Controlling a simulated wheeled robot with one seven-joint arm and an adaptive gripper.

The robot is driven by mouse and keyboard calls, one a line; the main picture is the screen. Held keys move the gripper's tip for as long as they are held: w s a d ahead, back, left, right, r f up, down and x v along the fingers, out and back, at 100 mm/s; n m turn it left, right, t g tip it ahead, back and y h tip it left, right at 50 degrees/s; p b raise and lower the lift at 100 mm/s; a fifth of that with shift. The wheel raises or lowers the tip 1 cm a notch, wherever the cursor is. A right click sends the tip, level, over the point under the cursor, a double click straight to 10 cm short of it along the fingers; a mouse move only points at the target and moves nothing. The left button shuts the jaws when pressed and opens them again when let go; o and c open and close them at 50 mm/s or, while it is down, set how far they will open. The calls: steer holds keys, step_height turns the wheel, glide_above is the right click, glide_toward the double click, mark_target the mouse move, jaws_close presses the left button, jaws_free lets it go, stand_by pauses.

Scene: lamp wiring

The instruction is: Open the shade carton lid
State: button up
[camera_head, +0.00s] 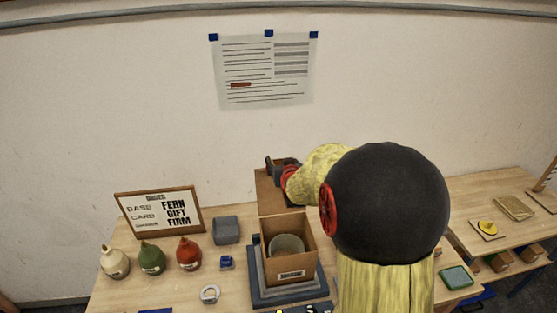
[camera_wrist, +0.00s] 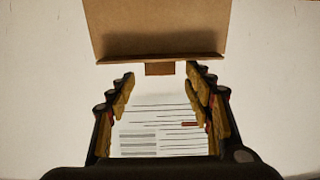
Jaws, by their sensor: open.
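The shade carton (camera_head: 290,268) is a brown box with its top open, and a pale round shade (camera_head: 287,244) shows inside. Its lid (camera_head: 272,193) stands raised at the back of the box. In the wrist view the lid (camera_wrist: 155,28) fills the top middle, with a small tab (camera_wrist: 160,69) on its edge. My gripper (camera_wrist: 161,84) is open, with its fingers apart on either side below the tab and nothing between them. In the head view my gripper (camera_head: 280,164) is at the lid's upper edge, partly hidden by my arm; contact cannot be told.
The carton stands on a dark grey base (camera_head: 258,295). To its left are a grey block (camera_head: 227,230), a small blue part (camera_head: 226,263), a white ring (camera_head: 210,294), several bulb-shaped lamp bases (camera_head: 150,258) and a framed card (camera_head: 160,212). A sheet (camera_head: 265,70) hangs on the wall.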

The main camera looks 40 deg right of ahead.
mark_target(279, 160)
steer(key=shift+x, duration=2.25)
steer(key=c, duration=0.3)
jaws_close()
